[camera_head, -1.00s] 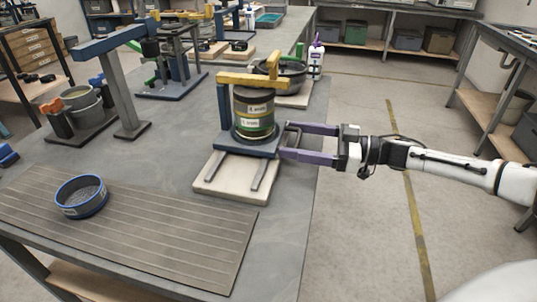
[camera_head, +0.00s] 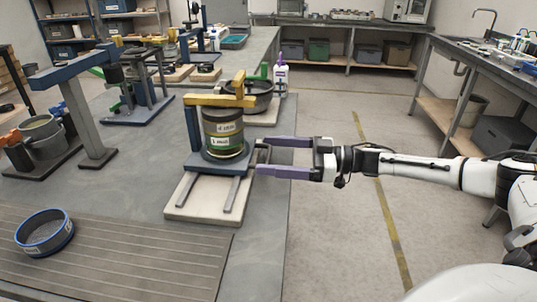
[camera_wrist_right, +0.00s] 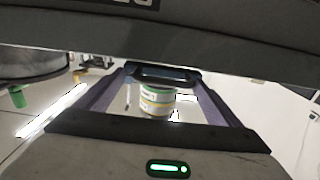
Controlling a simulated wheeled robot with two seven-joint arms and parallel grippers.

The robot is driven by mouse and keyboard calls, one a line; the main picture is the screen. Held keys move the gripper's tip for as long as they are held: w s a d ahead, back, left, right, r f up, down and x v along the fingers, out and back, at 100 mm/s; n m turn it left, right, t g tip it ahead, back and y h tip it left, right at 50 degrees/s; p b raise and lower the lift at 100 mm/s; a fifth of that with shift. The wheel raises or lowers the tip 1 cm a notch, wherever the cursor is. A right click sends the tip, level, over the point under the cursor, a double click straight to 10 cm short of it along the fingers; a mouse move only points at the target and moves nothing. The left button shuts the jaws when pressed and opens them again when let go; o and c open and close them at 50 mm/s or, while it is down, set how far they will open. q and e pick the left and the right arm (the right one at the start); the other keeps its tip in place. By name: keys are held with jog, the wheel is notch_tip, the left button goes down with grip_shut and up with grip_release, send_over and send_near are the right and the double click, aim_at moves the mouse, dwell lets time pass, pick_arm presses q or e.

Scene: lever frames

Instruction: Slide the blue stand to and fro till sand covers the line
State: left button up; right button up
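The blue stand (camera_head: 192,143) sits on two rails of a cream base plate (camera_head: 180,207). It holds a dark, round stack of containers (camera_head: 222,130) with two white labels and green bands, under a yellow crossbar (camera_head: 215,101). The sand and the line cannot be made out. A dark handle (camera_head: 262,153) juts from the stand's right side. My right gripper (camera_head: 258,156) has its two purple fingers spread, one on each side of the handle. The wrist view also shows the handle (camera_wrist_right: 165,73) between the spread fingers and the banded stack (camera_wrist_right: 156,101) beyond. My left gripper is out of view.
A blue-rimmed sieve (camera_head: 45,232) lies on a grooved mat (camera_head: 130,265) at front left. A dark bowl (camera_head: 262,97) and a white bottle (camera_head: 281,80) stand behind the stand. A blue-grey post frame (camera_head: 85,120) stands left. The table's right edge is close to the stand.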

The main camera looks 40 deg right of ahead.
jog(key=v, duration=0.9)
